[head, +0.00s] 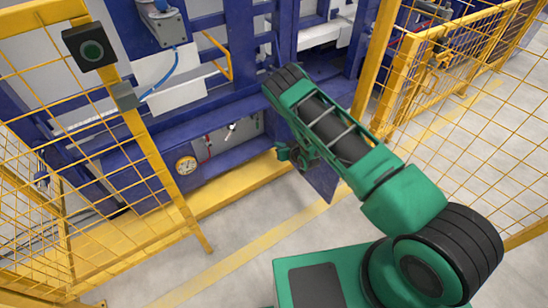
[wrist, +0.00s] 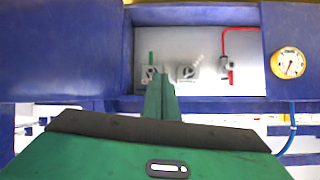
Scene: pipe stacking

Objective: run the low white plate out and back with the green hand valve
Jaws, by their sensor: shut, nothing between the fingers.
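The green hand valve (wrist: 151,68) shows in the wrist view as an upright green lever on a grey fitting, in the recessed light panel of the blue frame. My gripper (wrist: 162,92) is shut and empty. Its green fingers point at the panel and overlap the lower part of that valve in the picture; I cannot tell whether they touch it. In the head view my gripper (head: 283,153) is by the blue frame, partly behind my arm, and the green valve is hidden. A white plate (head: 180,97) lies low in the blue frame, left of my arm; it seems to be the low plate.
Beside the green valve are a white-handled valve (wrist: 190,70) and a red pipe with a red handle (wrist: 229,65). A round gauge (wrist: 289,62) sits past them. Yellow mesh fences (head: 90,150) stand left and right.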

